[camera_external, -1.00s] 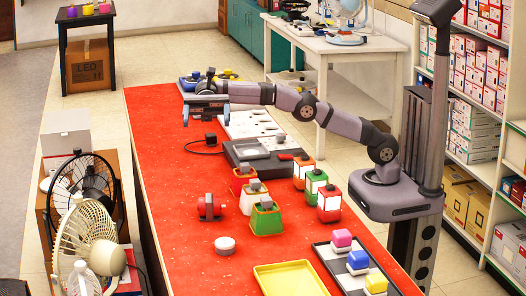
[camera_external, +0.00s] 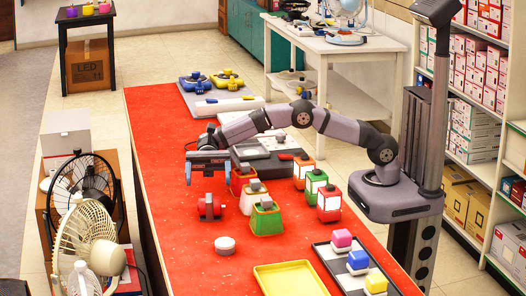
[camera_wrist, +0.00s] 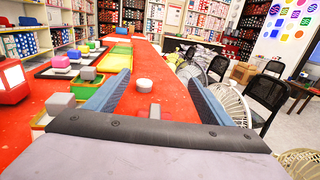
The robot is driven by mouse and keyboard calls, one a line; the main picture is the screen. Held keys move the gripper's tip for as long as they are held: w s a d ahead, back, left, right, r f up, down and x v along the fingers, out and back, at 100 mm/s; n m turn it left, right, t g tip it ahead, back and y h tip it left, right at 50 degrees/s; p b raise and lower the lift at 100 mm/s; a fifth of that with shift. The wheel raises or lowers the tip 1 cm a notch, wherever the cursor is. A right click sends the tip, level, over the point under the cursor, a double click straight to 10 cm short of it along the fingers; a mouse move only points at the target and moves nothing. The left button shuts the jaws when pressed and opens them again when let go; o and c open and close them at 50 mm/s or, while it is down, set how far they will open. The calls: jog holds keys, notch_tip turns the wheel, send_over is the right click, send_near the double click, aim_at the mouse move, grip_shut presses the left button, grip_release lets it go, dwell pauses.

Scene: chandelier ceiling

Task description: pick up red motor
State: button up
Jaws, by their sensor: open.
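The red motor (camera_external: 209,207) sits on the red table in the external view, left of the white and green lantern-like pieces. My gripper (camera_external: 208,178) is open and empty, just above and behind the motor in that view. In the wrist view the two blue fingers of my gripper (camera_wrist: 158,82) are spread apart.
A white round disc (camera_external: 225,245) lies in front of the motor. Red, white and green pieces with grey tops (camera_external: 266,217) stand close on the right. A yellow tray (camera_external: 290,280) is at the front. Table left of the motor is clear.

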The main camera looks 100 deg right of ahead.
aim_at(209, 206)
jog(key=shift+f, duration=3.5)
jog(key=a, duration=0.3)
jog(key=w+a, duration=0.1)
jog(key=a, duration=0.1)
jog(key=shift+p, duration=0.3)
